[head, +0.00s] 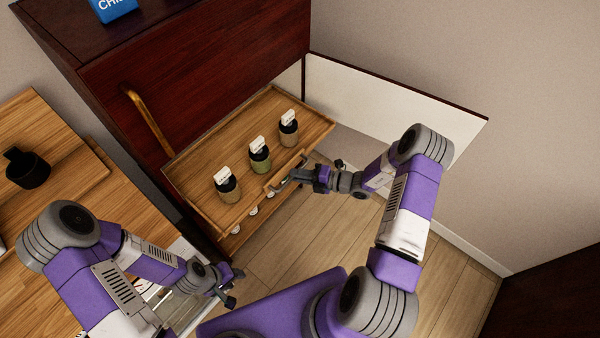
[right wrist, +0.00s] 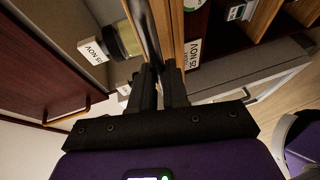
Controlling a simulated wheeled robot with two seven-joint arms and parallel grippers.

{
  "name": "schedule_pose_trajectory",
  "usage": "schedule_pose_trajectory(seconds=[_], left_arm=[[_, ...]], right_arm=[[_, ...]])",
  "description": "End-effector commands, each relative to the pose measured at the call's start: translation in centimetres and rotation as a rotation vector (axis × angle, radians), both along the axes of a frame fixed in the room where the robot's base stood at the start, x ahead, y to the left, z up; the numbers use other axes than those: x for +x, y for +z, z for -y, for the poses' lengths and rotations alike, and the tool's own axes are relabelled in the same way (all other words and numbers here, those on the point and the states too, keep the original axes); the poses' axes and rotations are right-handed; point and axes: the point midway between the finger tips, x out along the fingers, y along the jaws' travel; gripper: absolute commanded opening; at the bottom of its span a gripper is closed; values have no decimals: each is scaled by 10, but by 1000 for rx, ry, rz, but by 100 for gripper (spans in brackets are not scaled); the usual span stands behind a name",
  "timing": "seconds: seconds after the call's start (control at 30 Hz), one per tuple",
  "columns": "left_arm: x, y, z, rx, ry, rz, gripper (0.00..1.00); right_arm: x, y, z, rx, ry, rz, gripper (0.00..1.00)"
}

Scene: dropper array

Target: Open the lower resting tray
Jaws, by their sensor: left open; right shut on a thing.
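A wooden tray (head: 196,166) sticks out of the dark red cabinet (head: 200,70) in the head view. Three labelled jars stand on it: a brown one (head: 229,192), a green one (head: 260,160) and a tan one (head: 289,132). Wood and small white labels (head: 252,210) show below the front edge; how far any lower tray is out cannot be told. My left gripper (head: 232,290) is open and empty, low and left.
A white panel with a dark edge (head: 390,105) stands open on the right, beside the tray. A brass handle (head: 148,122) is on the cabinet's front. A wooden table (head: 85,205) with a black container (head: 27,168) is at left. Clear floor (head: 330,235) lies before the tray.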

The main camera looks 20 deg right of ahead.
Motion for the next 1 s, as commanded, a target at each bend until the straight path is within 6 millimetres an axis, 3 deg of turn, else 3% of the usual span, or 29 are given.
schedule_pose_trajectory(seconds=[0.17,0.2,0.33,0.67,1.0], left_arm=[[0,0,0,0,0,0,43],[0,0,0,0,0,0,43],[0,0,0,0,0,0,43],[0,1,0,0,0,0,43],[0,9,0,0,0,0,43]], right_arm=[[0,0,1,-1,-1,2,0],[0,0,1,-1,-1,2,19],[0,0,1,0,-1,1,39],[-2,1,3,0,-2,0,40],[-34,11,42,-1,-4,0,40]])
